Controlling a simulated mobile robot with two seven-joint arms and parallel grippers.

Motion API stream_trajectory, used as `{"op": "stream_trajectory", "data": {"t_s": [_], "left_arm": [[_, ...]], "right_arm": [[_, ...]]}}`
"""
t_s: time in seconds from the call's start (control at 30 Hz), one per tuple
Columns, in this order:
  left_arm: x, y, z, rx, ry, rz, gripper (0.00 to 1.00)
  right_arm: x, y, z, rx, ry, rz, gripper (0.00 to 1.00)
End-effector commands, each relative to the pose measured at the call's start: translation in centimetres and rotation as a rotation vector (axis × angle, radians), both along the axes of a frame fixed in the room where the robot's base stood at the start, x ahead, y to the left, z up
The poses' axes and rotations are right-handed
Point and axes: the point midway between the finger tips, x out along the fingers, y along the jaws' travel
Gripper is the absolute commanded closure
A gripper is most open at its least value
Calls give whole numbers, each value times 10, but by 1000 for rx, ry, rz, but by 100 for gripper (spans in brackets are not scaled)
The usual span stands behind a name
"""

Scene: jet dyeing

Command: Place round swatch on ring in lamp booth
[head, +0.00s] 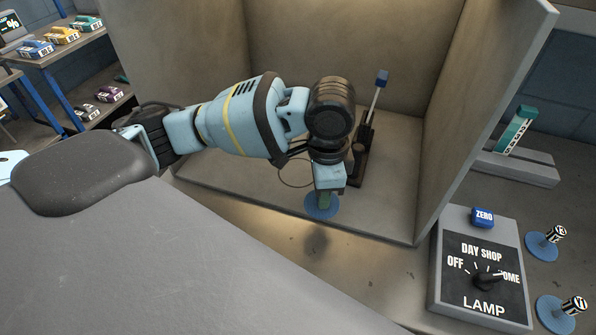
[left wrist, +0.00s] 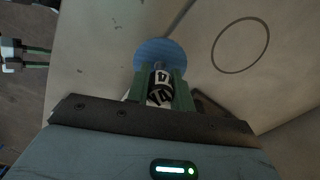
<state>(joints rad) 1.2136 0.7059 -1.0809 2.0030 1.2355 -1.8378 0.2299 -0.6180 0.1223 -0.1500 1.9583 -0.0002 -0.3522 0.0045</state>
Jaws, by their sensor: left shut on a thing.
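My left gripper (head: 325,200) is shut on the black-and-white stem (left wrist: 160,86) of a round blue swatch (head: 321,208). In the left wrist view the blue disc (left wrist: 160,52) shows beyond the green fingers. The swatch hangs above the surface near the front edge of the lamp booth (head: 225,195). The thin dark ring (head: 281,178) is drawn on the booth floor, partly hidden by my left gripper in the head view. The left wrist view shows the ring (left wrist: 213,55) empty, right of the disc. My right gripper (left wrist: 38,58) appears open and empty at the left edge there.
A dark stand with a blue-tipped lever (head: 380,80) stands inside the booth behind my left gripper. The booth's right wall (head: 480,130) rises beside it. A lamp control box (head: 480,270) and two more blue swatches (head: 538,248) (head: 552,318) lie to the right.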

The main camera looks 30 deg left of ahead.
Motion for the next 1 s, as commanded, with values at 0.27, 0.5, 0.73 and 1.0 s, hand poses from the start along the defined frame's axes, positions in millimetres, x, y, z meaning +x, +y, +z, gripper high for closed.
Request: {"op": "stream_trajectory", "data": {"t_s": [0.27, 0.5, 0.73, 1.0], "left_arm": [[11, -17, 3, 4, 2, -524, 100], [18, -30, 5, 4, 8, -939, 100], [21, -36, 6, 5, 11, -1162, 100], [22, -36, 6, 5, 12, -1202, 100]], "right_arm": [[4, 0, 4, 2, -11, 0, 50], [4, 0, 5, 2, -13, -1, 50], [4, 0, 4, 1, -12, 0, 50], [3, 0, 2, 0, -8, 0, 50]]}}
